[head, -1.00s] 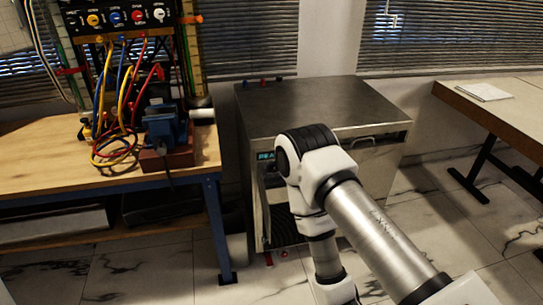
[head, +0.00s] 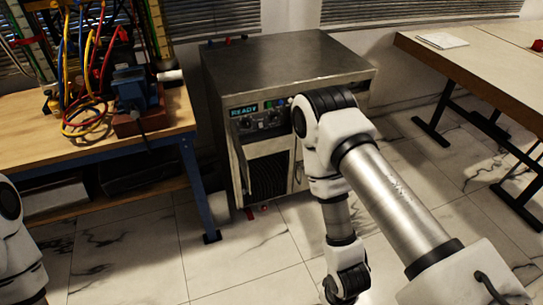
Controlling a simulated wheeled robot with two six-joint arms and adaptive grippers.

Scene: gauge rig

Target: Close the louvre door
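The metal cabinet (head: 290,68) stands on the floor at centre, with a control panel (head: 258,117) reading READY on its front. Dark louvre slats (head: 268,178) show low on the front. A narrow upright panel (head: 239,165) at the front's left edge looks like the louvre door swung outward and seen nearly edge-on; I cannot tell its exact angle. My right arm crosses in front of the cabinet's right side and hides part of the front. Its wrist hangs down at the bottom of the head view, and the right gripper is out of frame. My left gripper is also out of frame.
A wooden workbench (head: 60,152) with cables and a blue vise (head: 132,90) stands left, its blue leg (head: 198,195) near the cabinet. A pale table (head: 485,65) stands right. Small red items lie at the cabinet's foot.

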